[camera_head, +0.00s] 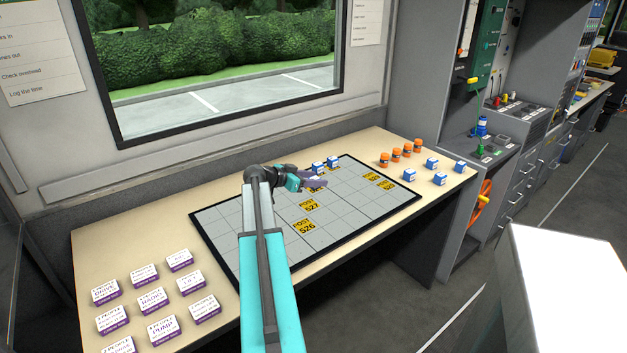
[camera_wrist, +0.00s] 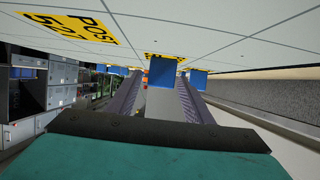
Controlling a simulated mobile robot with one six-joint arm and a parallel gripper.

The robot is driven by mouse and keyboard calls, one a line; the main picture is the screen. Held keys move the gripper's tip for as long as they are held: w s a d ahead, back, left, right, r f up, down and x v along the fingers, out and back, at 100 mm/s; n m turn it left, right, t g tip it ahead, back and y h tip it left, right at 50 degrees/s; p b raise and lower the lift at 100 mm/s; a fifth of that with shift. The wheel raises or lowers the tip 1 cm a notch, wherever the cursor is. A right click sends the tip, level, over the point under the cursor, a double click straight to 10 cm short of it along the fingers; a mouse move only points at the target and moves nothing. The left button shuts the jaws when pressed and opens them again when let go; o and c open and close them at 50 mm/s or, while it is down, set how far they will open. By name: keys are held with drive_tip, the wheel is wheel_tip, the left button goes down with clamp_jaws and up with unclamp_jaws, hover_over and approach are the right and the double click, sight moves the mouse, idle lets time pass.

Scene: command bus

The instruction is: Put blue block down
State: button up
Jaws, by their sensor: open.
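A blue block (camera_wrist: 162,73) sits between the two fingers of my gripper (camera_wrist: 160,92) in the wrist view, which shows the scene upside down. The fingers are apart, one on each side of the block. The block appears to rest on the gridded board (camera_head: 235,215), by a yellow label. In the head view my gripper (camera_head: 313,181) is low over the board's back middle, and it partly hides this block.
Several blue blocks (camera_head: 432,163) and orange cylinders (camera_head: 396,153) stand right of the board. Several white-and-purple cards (camera_head: 152,299) lie at the table's left end. Yellow labels, such as POST 527 (camera_head: 309,205), mark board cells. The board's front right is clear.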

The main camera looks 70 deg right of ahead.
drive_tip(key=shift+r, duration=0.15)
drive_tip(key=b+v, duration=0.1)
drive_tip(key=v, duration=1.1)
idle(0.6)
